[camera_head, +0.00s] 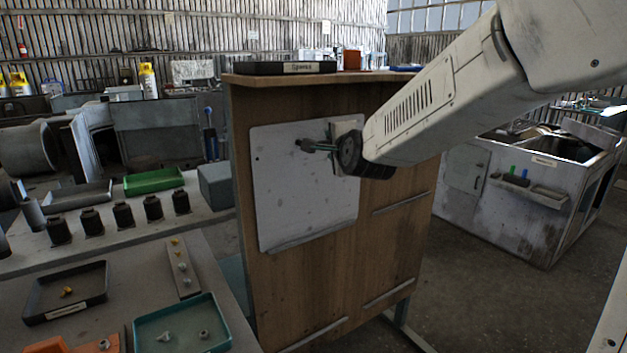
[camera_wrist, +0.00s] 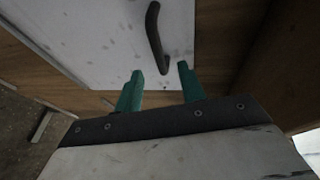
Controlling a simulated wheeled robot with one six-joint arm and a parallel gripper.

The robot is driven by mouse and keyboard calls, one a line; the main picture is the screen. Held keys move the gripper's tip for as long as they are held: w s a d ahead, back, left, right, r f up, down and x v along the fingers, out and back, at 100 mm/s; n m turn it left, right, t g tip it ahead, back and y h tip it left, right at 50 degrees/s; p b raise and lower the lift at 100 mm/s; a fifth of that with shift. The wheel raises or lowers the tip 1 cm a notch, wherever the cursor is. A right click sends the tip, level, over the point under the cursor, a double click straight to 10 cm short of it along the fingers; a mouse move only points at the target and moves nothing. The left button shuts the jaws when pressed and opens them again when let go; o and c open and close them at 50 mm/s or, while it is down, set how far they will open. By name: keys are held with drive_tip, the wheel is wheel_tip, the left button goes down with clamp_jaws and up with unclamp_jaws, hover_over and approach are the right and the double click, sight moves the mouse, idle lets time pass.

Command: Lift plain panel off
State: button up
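The plain panel (camera_head: 285,195) is a pale, speckled flat sheet upright on the face of a wooden board (camera_head: 400,230). Its lower edge rests along a pale ledge. In the wrist view the panel (camera_wrist: 100,35) fills the upper middle and bears a dark curved handle (camera_wrist: 152,30). My gripper (camera_head: 322,147) is in front of the panel's upper right part. In the wrist view its two teal fingers (camera_wrist: 160,75) are apart, with the handle's lower end close to the gap between their tips. I see no clear contact.
A dark tray (camera_head: 285,68) sits on the board's top shelf. Other ledges (camera_head: 402,203) on the board are bare.

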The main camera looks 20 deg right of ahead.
sight(326, 143)
drive_tip(key=w, duration=0.2)
drive_tip(key=w+f, duration=0.1)
drive_tip(key=w, duration=0.4)
drive_tip(key=shift+w+d+f, duration=0.15)
drive_tip(key=shift+w+f, duration=0.15)
drive_tip(key=shift+f, duration=0.05)
drive_tip(key=shift+r, duration=0.1)
clamp_jaws()
